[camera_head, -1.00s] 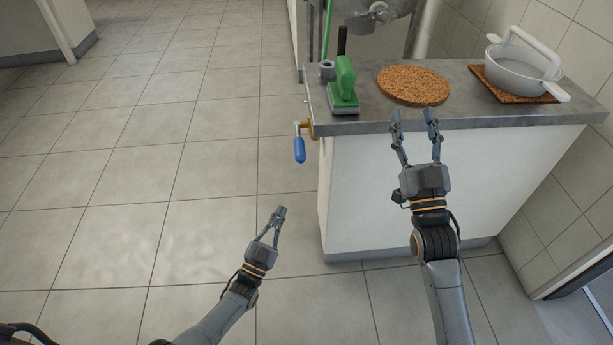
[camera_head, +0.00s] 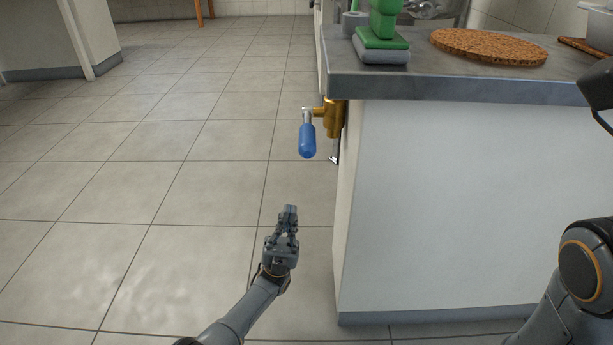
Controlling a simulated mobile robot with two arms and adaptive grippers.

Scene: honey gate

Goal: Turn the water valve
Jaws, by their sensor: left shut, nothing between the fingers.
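The water valve (camera_head: 330,117) is a brass fitting on the left side of the counter, just under the worktop. Its lever has a blue grip (camera_head: 307,140) that hangs straight down. My left gripper (camera_head: 290,210) is shut and empty. In the picture it is below and slightly left of the blue grip, apart from it. My right arm shows at the right edge, but its fingertips are out of the picture.
The grey worktop (camera_head: 450,85) with its white cabinet (camera_head: 440,210) fills the right side. On it are a green-handled block (camera_head: 382,45), a round cork mat (camera_head: 488,45) and part of a white pot (camera_head: 597,25). The tiled floor at left is clear.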

